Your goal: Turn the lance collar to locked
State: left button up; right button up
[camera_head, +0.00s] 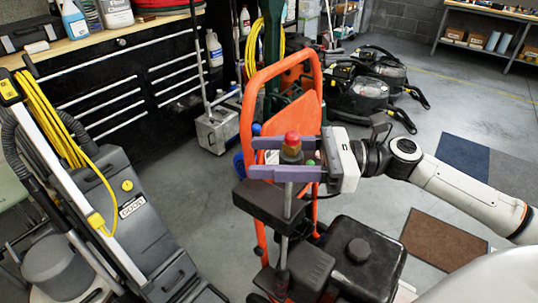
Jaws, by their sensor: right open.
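My right gripper (262,158) comes in from the right, with its two fingers pointing left and spread apart. A small green mark (310,162) shows beside the collar. Which setting the collar is at cannot be told. My left gripper is not in view.
The orange-framed machine (247,100) stands around the lance, with a black block (268,204) and a black tank (357,252) close below. A grey floor cleaner (140,215) is at left, black vacuums (358,95) behind. Open floor with mats (440,240) lies right.

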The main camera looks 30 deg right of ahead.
jog(key=c, duration=1)
jog(key=d+m+t+h+p, duration=0.1)
jog(key=m+t+h+p, duration=0.1)
jog(key=m+h, duration=0.3)
jog(key=w+d+m+t+h+p, duration=0.1)
jog(key=m+h+p, duration=0.3)
jog(key=h, duration=0.5)
jog(key=d+m+t+h+p, duration=0.2)
jog(key=m+t+h+p, duration=0.1)
jog(key=m+h, duration=0.3)
jog(key=shift+w+d+m+t+h+p, duration=0.1)
jog(key=shift+d+m+t+h+p, duration=0.15)
jog(key=shift+h, duration=0.2)
jog(key=shift+w+d+m+t+h+p, duration=0.15)
jog(key=shift+h+p, duration=0.15)
jog(key=shift+h, duration=0.15)
jog(key=shift+c, duration=0.2)
jog(key=o, duration=1)
jog(key=shift+o, duration=0.2)
jog(key=shift+r, duration=0.1)
